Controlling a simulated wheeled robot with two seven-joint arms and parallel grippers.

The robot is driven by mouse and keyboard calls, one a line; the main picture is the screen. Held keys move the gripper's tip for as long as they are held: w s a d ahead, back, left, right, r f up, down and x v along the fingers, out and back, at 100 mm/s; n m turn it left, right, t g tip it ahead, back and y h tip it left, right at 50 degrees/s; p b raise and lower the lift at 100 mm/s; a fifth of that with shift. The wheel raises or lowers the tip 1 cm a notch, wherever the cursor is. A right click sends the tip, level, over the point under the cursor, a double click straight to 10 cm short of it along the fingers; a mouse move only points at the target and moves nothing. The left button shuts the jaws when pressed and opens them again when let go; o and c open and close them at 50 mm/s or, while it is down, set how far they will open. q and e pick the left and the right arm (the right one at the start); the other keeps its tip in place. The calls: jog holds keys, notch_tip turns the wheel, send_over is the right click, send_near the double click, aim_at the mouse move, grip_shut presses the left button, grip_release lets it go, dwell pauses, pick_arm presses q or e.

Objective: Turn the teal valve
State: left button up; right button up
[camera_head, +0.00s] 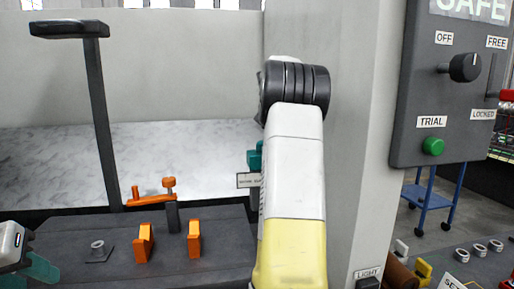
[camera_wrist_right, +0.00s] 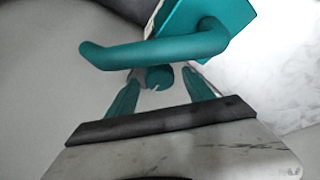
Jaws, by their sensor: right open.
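The teal valve (camera_head: 255,158) shows in the head view as a small teal part at the grey wall's edge, mostly hidden behind my right arm. In the right wrist view its bent teal handle (camera_wrist_right: 160,46) crosses the upper middle, in front of a teal block (camera_wrist_right: 222,22). My right gripper (camera_wrist_right: 163,80) is open, its two teal fingers pointing at the handle. A small round teal part shows between the fingertips. I cannot tell whether the fingers touch the handle. My left gripper (camera_head: 35,272) is at the lower left corner of the head view, open and empty, partly cut off.
A dark panel (camera_head: 130,240) has orange switches (camera_head: 145,242) and an orange lever (camera_head: 150,199). A black post (camera_head: 100,110) rises at left. A grey control box (camera_head: 455,90) with a black knob (camera_head: 465,68) and green button (camera_head: 433,147) hangs at right. A label plate (camera_head: 248,181) sits below the valve.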

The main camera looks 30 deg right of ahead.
grip_shut()
jog(key=shift+n, duration=0.4)
jog(key=shift+s+d+n+t+y, duration=0.1)
jog(key=shift+n+t+y, duration=0.3)
jog(key=shift+n, duration=0.6)
jog(key=n+t+y, duration=0.1)
jog(key=n, duration=0.2)
jog(key=shift+n, duration=0.4)
jog(key=n+y, duration=0.1)
jog(key=n, duration=0.2)
jog(key=n+y, duration=0.1)
jog(key=n, duration=0.2)
jog(key=shift+d+n+t+y, duration=0.2)
jog(key=shift+n+t+y, duration=0.1)
jog(key=shift+n, duration=0.1)
